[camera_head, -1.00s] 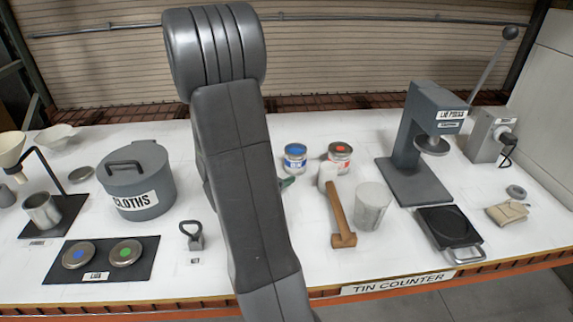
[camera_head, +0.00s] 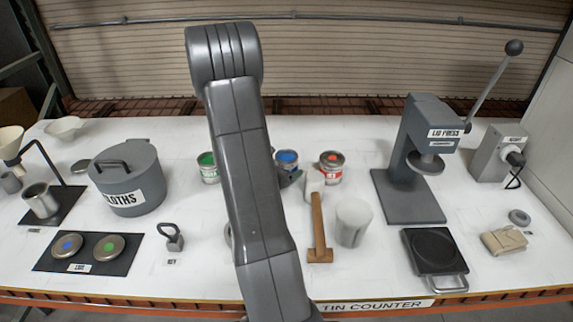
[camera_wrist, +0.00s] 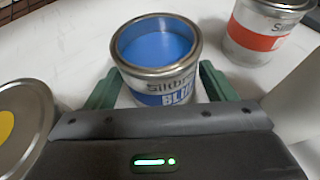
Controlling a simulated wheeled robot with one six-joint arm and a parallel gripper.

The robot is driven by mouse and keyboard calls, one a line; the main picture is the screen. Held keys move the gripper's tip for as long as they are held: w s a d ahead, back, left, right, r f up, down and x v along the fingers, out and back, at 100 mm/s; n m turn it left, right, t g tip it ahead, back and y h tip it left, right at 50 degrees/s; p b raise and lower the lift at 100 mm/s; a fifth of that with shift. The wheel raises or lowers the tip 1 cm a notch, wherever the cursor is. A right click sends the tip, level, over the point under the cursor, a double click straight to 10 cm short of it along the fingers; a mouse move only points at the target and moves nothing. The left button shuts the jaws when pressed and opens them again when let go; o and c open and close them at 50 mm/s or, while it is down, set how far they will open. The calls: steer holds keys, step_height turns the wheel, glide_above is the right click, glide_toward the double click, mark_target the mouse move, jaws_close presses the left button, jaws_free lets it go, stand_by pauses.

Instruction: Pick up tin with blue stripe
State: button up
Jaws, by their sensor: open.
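The tin with the blue stripe (camera_wrist: 158,62) stands upright and open, full of blue, in the wrist view. Its label reads BLUE. It also shows in the head view (camera_head: 287,161), partly hidden by my arm. My gripper (camera_wrist: 158,88) is open, with one green finger on each side of this tin, low around its body. I cannot tell whether the fingers touch it. In the head view a bit of my gripper shows just right of my arm, beside the tin.
A red-striped tin (camera_head: 331,166) stands close on the right, a green one (camera_head: 208,167) on the left. A mallet (camera_head: 318,220) and a pale cup (camera_head: 353,222) are in front. In the wrist view a yellow-marked round lid or tin (camera_wrist: 22,125) is close at the left.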

steer(key=shift+c, duration=0.3)
steer(key=c, duration=0.9)
steer(key=shift+r, duration=0.15)
